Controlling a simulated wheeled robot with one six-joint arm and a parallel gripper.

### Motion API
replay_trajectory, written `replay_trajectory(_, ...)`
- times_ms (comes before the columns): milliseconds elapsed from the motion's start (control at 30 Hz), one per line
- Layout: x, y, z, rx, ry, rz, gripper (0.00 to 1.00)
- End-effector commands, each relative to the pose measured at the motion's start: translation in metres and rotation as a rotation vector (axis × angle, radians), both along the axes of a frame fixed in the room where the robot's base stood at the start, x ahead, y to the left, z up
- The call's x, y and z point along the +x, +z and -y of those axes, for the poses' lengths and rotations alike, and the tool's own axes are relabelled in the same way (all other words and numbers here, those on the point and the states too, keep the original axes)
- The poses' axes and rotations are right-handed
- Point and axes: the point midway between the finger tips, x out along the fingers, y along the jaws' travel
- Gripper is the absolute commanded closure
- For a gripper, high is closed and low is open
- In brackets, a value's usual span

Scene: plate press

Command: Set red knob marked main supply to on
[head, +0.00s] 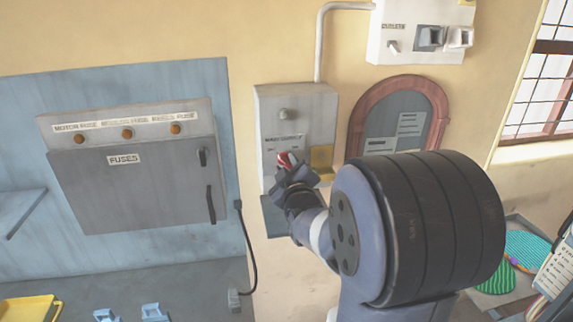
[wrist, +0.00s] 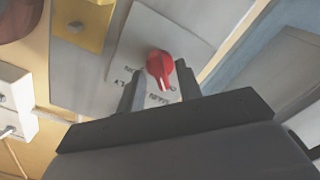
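The red knob (head: 285,158) is on the front of the grey main supply box (head: 318,105), mostly hidden behind my gripper (head: 291,173) in the head view. In the wrist view the red knob (wrist: 159,65) shows a white pointer line, above upside-down lettering on a pale plate (wrist: 180,38). My gripper (wrist: 160,82) is open, with one finger on each side of the knob in the picture. A gap shows on both sides, so the fingers seem not to touch it. I cannot tell how far the fingertips reach along the knob.
A yellow block (head: 321,157) is at the box's lower right corner. A grey fuse cabinet (head: 135,170) stands to the left. An arched red-framed board (head: 398,110) is to the right, and a white switch box (head: 420,30) is above it.

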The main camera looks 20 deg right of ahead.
Motion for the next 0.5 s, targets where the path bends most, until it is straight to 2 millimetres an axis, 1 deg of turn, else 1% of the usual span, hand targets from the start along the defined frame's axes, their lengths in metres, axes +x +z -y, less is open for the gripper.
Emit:
replay_trajectory(300,0.0015,-0.0002,0.0002,0.0,0.0,0.0,0.67)
replay_trajectory(500,0.0014,-0.0003,0.0003,0.0,0.0,0.0,0.84)
